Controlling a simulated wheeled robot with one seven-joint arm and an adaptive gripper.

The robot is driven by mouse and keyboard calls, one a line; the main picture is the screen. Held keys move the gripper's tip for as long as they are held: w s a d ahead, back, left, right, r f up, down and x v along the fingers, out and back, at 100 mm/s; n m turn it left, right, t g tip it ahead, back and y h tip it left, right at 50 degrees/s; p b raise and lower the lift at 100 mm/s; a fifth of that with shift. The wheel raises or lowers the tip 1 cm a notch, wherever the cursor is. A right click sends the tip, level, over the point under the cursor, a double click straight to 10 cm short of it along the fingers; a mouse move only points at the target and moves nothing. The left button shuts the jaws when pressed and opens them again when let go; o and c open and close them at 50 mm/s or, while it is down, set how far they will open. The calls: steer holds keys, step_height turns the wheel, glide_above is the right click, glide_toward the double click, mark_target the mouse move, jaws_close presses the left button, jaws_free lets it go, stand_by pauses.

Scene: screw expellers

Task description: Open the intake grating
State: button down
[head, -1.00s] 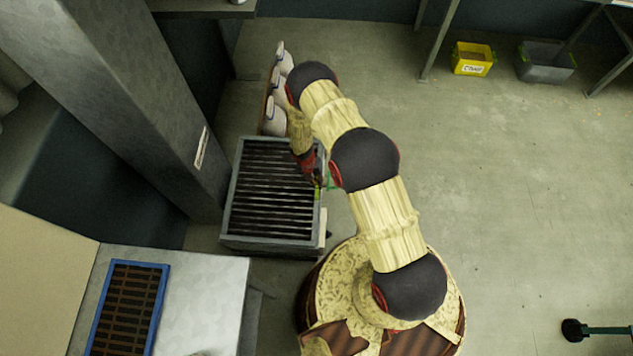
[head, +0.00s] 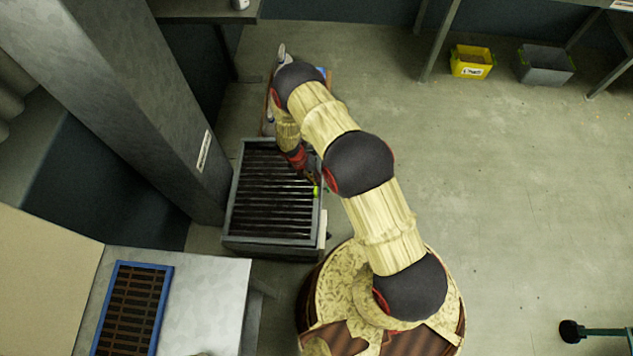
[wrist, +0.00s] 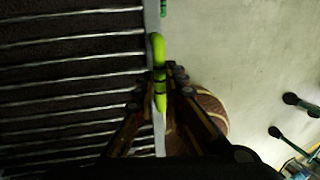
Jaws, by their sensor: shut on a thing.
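The intake grating (head: 268,190) is a set of dark parallel bars in a grey metal frame, lying flat on top of a box-like unit left of my base. It fills the left side of the wrist view (wrist: 70,75). A yellow-green handle (wrist: 159,60) stands at the grating's right edge. My gripper (wrist: 164,85) is shut on this handle, one finger on each side of it. In the head view my gripper (head: 310,178) is over the right edge of the grating, and the handle (head: 316,191) shows only as a small green spot.
A grey pillar (head: 150,110) stands close to the left of the grating. A metal table with a blue-framed grate (head: 132,310) is at lower left. A yellow bin (head: 471,62) and a grey bin (head: 545,66) are at the back right. The floor to the right is open.

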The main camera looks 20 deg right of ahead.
steer(key=w+a+f+p+v, duration=0.1)
steer(key=a+p+v, duration=0.15)
steer(key=v, duration=0.65)
steer(key=w+a+p+v, duration=0.1)
steer(key=p+v, duration=0.3)
steer(key=v, duration=0.6)
steer(key=w+a+r, duration=0.2)
steer(key=a+r, duration=0.2)
steer(key=a, duration=0.3)
steer(key=w+a+r, duration=0.3)
steer(key=a+r, duration=0.1)
steer(key=a, duration=0.4)
steer(key=shift+s, duration=0.1)
steer(key=c, duration=1.5)
jaws_free()
steer(key=shift+a+f, duration=0.1)
steer(key=shift+f, duration=0.05)
steer(key=shift+c, duration=0.2)
steer(key=shift+o, duration=1.1)
steer(key=shift+w, duration=0.2)
steer(key=shift+c, duration=0.7)
